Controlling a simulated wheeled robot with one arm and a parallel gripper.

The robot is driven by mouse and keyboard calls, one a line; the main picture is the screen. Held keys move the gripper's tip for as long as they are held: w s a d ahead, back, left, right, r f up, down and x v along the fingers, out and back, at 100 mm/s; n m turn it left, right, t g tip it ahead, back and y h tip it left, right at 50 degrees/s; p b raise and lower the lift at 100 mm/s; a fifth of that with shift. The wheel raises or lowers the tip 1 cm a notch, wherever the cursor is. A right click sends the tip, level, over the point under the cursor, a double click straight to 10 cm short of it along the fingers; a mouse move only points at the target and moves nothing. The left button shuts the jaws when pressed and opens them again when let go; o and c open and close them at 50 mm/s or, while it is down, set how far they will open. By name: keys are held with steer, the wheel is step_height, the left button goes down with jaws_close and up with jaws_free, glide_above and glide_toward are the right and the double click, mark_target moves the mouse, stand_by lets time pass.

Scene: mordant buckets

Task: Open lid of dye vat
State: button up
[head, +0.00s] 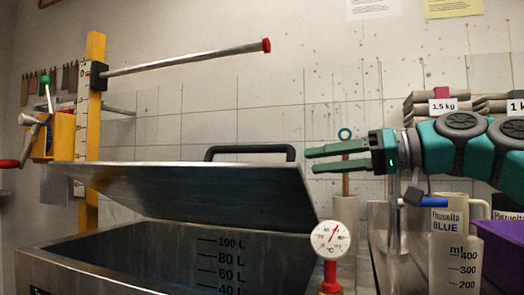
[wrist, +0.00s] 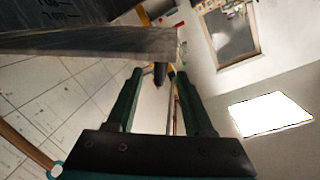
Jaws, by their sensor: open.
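The dye vat (head: 110,250) is a metal tub at the lower left of the head view, with litre marks on its inner wall. Its lid (head: 210,192) is tilted partly open above the tub, with a dark handle (head: 250,150) on top. My gripper (head: 310,160) is to the right of the lid, open and empty, with its green fingers pointing left towards the handle. A gap shows between fingers and handle. In the wrist view my gripper (wrist: 165,75) has its fingers spread, and the lid's edge (wrist: 100,42) lies across the picture beyond the fingertips.
A dial thermometer (head: 330,238) stands at the vat's right. A measuring jug (head: 455,250) and a purple box (head: 500,242) are at the right, below my arm. A yellow post (head: 93,130) with a metal rod (head: 185,58) rises behind the vat.

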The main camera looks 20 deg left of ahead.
mark_target(268, 149)
steer(key=w+a+n, duration=0.1)
steer(key=a, duration=0.2)
steer(key=w+a+r+n+g+y, duration=0.1)
steer(key=a, duration=0.3)
steer(key=w+a+r+n, duration=0.1)
steer(key=a, duration=0.3)
steer(key=shift+a+r+n, duration=0.1)
steer(key=shift+a+n, duration=0.05)
steer(key=shift+n, duration=0.25)
jaws_close()
stand_by(1.3)
